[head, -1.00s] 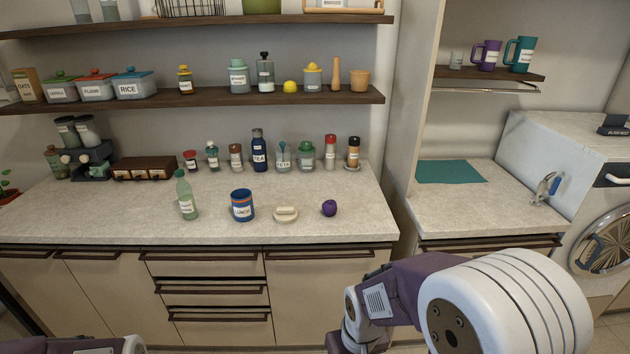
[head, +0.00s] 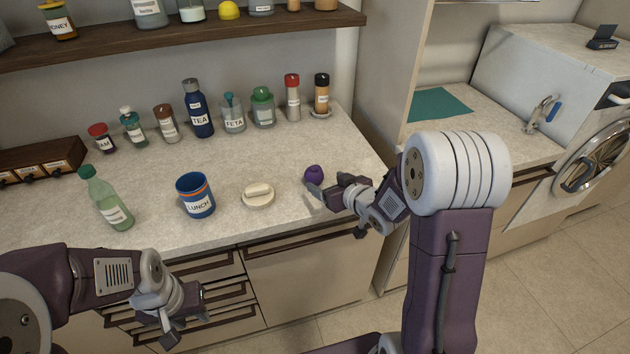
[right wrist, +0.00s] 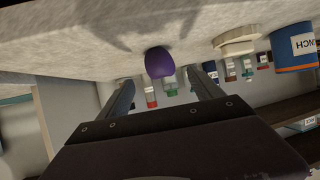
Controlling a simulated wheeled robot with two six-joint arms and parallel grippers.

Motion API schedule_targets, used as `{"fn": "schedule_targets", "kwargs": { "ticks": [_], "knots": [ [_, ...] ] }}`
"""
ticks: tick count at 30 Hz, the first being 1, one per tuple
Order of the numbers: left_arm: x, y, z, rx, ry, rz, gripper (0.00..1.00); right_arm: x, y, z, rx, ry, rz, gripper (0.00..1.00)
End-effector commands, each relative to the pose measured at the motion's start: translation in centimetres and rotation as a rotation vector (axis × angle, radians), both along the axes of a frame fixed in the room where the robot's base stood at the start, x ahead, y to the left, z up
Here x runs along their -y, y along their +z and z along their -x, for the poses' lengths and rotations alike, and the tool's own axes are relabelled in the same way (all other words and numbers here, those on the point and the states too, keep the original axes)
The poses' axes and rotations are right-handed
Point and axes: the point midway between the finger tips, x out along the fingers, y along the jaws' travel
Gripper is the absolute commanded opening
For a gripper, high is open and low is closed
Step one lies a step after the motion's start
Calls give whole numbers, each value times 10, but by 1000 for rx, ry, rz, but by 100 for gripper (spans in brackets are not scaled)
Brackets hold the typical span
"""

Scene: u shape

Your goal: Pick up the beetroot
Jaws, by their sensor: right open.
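The beetroot (head: 314,173) is small, round and purple and rests on the counter near its right end. My right gripper (head: 318,190) is beside it, at the near side, low over the counter. In the right wrist view, the beetroot (right wrist: 159,62) appears upside down, just ahead of the fingertips and roughly between the two spread fingers (right wrist: 164,76). The right gripper is open and holds nothing. My left gripper (head: 182,322) hangs in front of the drawers, below the counter's edge, away from the beetroot; its jaws are too unclear to read.
Several jars and a blue tea bottle (head: 197,112) line the back wall. The counter's front edge lies under my right arm.

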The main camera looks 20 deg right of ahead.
Motion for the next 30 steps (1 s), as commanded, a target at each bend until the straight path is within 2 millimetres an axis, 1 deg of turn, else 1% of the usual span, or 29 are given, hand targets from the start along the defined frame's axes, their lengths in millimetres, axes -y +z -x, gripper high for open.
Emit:
{"fn": "schedule_targets", "kwargs": {
  "ticks": [2,6,9,14,19,22,25,30],
  "knots": [
    [0,1,0,1,0,0,36,-1,0,-3,5,3,-2,76],
    [0,0,0,1,0,0,36,-6,-10,-21,2,3,-1,76],
    [0,0,0,1,0,0,36,-8,-15,-32,1,2,0,76],
    [0,0,0,1,0,0,36,-9,-17,-37,2,1,0,76],
    [0,1,0,1,0,0,36,-14,-31,-63,0,2,0,76],
    [0,1,0,1,0,0,36,-16,-37,-75,1,1,0,76],
    [0,1,0,1,0,0,36,-17,-39,-80,2,0,0,76],
    [0,1,0,1,0,0,36,-17,-39,-80,2,0,0,76]
  ]
}}
